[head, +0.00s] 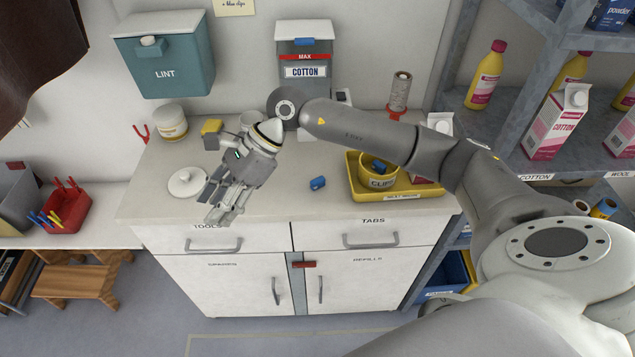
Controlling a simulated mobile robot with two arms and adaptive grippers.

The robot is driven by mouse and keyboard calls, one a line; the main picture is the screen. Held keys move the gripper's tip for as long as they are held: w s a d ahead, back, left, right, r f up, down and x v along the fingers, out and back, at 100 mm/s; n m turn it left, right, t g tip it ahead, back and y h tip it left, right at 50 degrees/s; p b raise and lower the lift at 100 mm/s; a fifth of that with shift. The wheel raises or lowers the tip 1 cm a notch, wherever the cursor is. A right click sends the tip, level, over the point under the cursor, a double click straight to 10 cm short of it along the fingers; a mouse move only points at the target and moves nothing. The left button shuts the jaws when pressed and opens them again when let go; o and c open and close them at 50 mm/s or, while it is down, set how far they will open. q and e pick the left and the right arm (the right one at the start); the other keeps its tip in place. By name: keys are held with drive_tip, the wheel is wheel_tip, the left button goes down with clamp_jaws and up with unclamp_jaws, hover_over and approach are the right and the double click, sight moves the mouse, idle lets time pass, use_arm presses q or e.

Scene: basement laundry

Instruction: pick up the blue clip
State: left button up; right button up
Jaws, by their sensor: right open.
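A small blue clip (318,183) lies on the pale countertop (290,205), near its front edge and right of the middle. Another blue piece (378,166) sits in the yellow cup labelled CLIPS (378,182). My left gripper is not in view.
The CLIPS cup stands in a yellow tray (400,195) right of the loose clip. A white lid (188,182) lies left of my gripper, with a jar (171,122) behind. The COTTON dispenser (304,75) is at the wall. Counter around the clip is clear.

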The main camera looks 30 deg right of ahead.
drive_tip(key=w+d+f+n+h, duration=0.15)
drive_tip(key=d+h, duration=0.35)
drive_tip(key=d, duration=0.7)
drive_tip(key=h+p, duration=0.1)
drive_tip(key=h, duration=0.3)
hover_over(312, 183)
wheel_tip(312, 183, down, 3)
drive_tip(key=shift+f+m+g, duration=0.1)
drive_tip(key=shift+m+g, duration=0.2)
drive_tip(key=shift+m, duration=0.05)
drive_tip(key=shift+f+p, duration=0.55)
wheel_tip(312, 183, down, 4)
drive_tip(key=shift+r+p, duration=0.2)
drive_tip(key=shift+p, duration=0.6)
drive_tip(key=shift+f, duration=0.45)
drive_tip(key=c, duration=0.8)
